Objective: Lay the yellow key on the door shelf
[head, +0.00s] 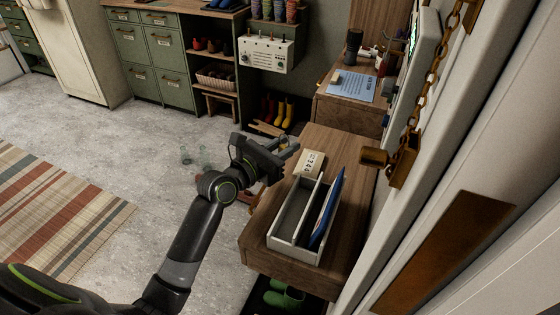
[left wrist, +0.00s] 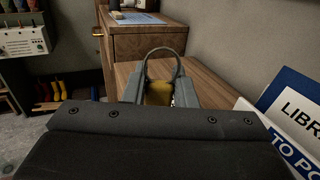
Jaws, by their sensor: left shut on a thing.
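My left gripper (head: 290,151) reaches in from the left over the back left part of the wooden shelf (head: 341,148) beside the door. In the left wrist view its fingers (left wrist: 160,92) are shut on a small yellow thing, which looks like the yellow key (left wrist: 158,93). A thin grey loop stands up above it. The key is mostly hidden by the gripper body, and I cannot make it out in the head view. I cannot tell whether it touches the wood. My right gripper is in neither view.
A pale divided holder (head: 288,212) with a blue sign (head: 327,212) stands on the shelf. A small numbered card (head: 310,163) lies behind it. A brass padlock and chain (head: 404,160) hang at the right. Bare wood shows behind the card. A cabinet with a paper (head: 350,86) stands beyond.

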